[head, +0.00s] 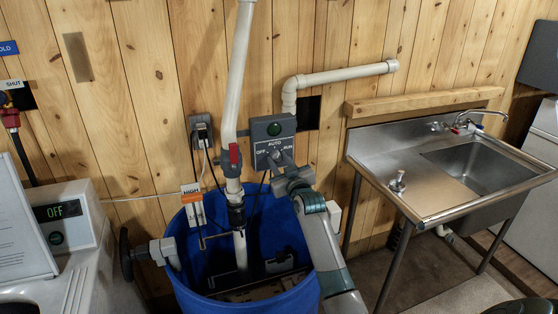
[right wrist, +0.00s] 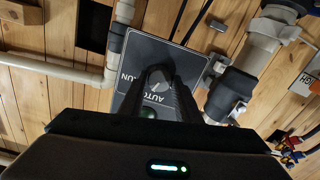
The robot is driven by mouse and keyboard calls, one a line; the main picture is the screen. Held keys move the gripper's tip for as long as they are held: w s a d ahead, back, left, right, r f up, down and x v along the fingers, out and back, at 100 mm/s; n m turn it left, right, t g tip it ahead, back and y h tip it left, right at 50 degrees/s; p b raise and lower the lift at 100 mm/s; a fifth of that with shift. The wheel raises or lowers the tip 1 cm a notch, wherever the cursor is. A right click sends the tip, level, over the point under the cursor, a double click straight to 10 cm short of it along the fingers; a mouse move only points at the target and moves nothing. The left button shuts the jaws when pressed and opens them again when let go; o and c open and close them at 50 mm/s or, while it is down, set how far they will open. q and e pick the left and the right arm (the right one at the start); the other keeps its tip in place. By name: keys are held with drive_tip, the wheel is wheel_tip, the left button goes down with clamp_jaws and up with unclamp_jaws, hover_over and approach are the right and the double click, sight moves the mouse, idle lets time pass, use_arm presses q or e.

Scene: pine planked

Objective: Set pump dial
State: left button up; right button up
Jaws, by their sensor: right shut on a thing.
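The pump control box (head: 262,131) is a grey panel on the plank wall with a green round lamp (head: 275,129). Its dial (head: 277,155) sits among the labels OFF, AUTO and RUN. My right gripper (head: 280,163) reaches up to the box from below and is shut on the dial. In the right wrist view the dial (right wrist: 154,76) lies between the two dark fingertips of the right gripper (right wrist: 158,74), which partly hide it. I cannot tell exactly which label its pointer faces. My left gripper is not in view.
A blue barrel (head: 187,273) with pipes stands below the box. A white pipe (head: 238,70) with a red-handled valve (head: 235,158) rises left of the box. A steel sink (head: 410,180) stands right. A white appliance (head: 80,215) showing OFF is at left.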

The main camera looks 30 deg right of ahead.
drive_tip(key=m+p, duration=0.1)
drive_tip(key=m, duration=0.3)
drive_tip(key=shift+m, duration=0.3)
drive_tip(key=shift+m+p, duration=0.4)
drive_tip(key=shift+m, duration=1.3)
drive_tip(key=o, duration=1.1)
drive_tip(key=shift+c, duration=0.2)
drive_tip(key=shift+b+v, duration=0.35)
drive_tip(key=shift+v, duration=0.5)
drive_tip(key=b+v, duration=0.4)
drive_tip(key=v, duration=1.1)
drive_tip(key=shift+s+a+b, duration=0.2)
drive_tip(key=shift+s+b, duration=0.1)
